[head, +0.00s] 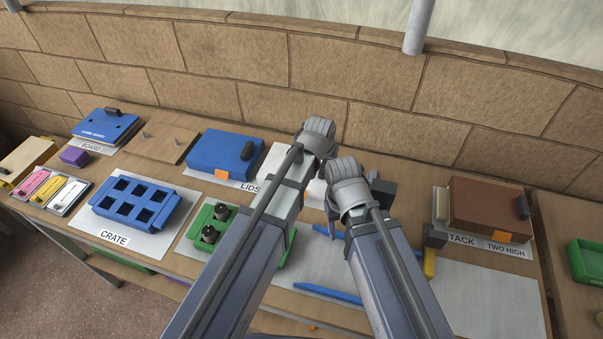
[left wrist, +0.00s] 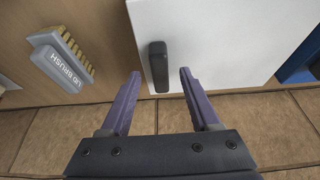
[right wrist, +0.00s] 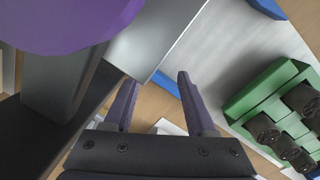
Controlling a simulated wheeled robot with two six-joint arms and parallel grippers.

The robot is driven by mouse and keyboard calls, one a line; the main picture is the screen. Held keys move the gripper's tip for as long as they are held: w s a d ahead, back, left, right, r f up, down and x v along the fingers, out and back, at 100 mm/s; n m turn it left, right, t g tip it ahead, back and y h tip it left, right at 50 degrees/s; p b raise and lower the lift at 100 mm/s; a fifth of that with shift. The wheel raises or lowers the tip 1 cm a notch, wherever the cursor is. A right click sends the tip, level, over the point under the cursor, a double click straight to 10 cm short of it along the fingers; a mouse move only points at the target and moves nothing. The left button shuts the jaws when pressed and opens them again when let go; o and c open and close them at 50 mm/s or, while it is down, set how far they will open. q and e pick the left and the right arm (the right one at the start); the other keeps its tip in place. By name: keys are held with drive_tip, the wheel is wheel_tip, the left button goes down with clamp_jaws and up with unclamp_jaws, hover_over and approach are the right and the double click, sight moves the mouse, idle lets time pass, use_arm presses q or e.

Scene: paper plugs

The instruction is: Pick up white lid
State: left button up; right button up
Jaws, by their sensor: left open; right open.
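The white lid (head: 275,164) lies on the table near the wall, beside the blue lid, partly hidden by my left arm in the head view. In the left wrist view the white lid (left wrist: 222,42) shows as a flat panel with a black handle (left wrist: 158,66) near its edge. My left gripper (left wrist: 160,73) is open, its fingertips on either side of the handle's end in the picture; contact cannot be told. My right gripper (right wrist: 158,80) is open and empty. In the head view both sets of fingertips are largely hidden behind my arms.
The blue lid (head: 222,152) lies left of the white lid. A lid brush (left wrist: 62,62) is beside the white lid. A green block (right wrist: 262,90) with black cylinders, a blue crate (head: 133,203) and a brown stacked box (head: 485,205) stand around. The stone wall (head: 330,70) closes the back.

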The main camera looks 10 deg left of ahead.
use_arm(q)
drive_tip(key=shift+b+x, duration=0.3)
drive_tip(key=shift+x, duration=0.55)
drive_tip(key=shift+r, duration=0.1)
clamp_jaws()
